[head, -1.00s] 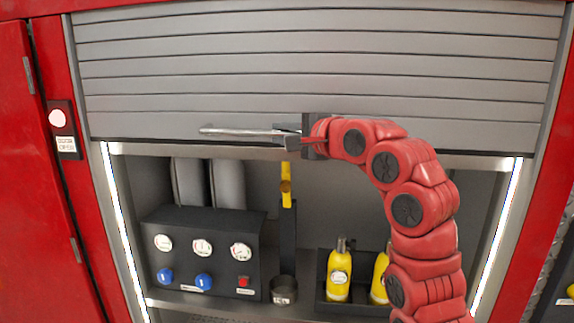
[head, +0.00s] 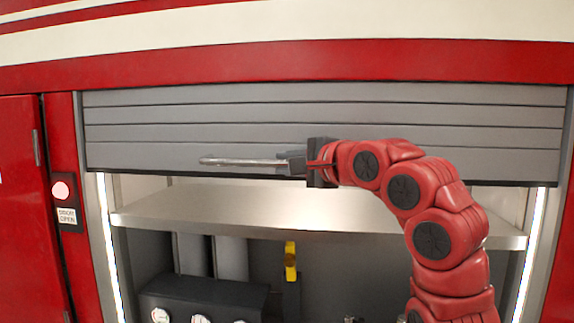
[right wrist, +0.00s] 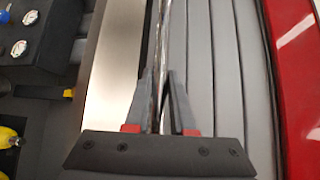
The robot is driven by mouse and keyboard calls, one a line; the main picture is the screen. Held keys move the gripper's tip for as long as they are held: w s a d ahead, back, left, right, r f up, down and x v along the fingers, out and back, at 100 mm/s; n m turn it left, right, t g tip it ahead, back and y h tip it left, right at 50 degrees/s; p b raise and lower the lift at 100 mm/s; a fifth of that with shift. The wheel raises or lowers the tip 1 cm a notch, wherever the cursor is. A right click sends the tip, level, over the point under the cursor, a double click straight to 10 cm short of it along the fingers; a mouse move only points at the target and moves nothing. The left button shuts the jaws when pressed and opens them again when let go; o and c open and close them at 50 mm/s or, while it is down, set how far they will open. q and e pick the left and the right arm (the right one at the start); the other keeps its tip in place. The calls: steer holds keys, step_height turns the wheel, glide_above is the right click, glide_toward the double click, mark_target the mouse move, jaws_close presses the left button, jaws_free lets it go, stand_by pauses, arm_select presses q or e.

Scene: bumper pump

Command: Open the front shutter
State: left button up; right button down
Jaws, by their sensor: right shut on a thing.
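The front shutter (head: 330,118) is a grey slatted roll-up door, partly raised, with its bottom edge well below the red top frame. A metal bar handle (head: 235,162) runs along its lower part. My right gripper (head: 291,161) is shut on the right end of this handle. In the right wrist view the two fingers (right wrist: 161,100) lie on either side of the handle bar (right wrist: 163,45), with the shutter slats (right wrist: 205,60) beside it. My left gripper is not in view.
Below the shutter the compartment is open, with a bare metal shelf (head: 320,207) across it. A black gauge panel (head: 205,296) and a yellow-handled tool (head: 290,260) are underneath. A red door (head: 30,200) and a round button (head: 61,190) are at the left.

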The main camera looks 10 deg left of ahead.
steer(key=c, duration=0.8)
jaws_free()
steer(key=shift+o, duration=0.2)
steer(key=b+v, duration=0.4)
steer(key=v, duration=1.3)
steer(key=shift+s, duration=0.2)
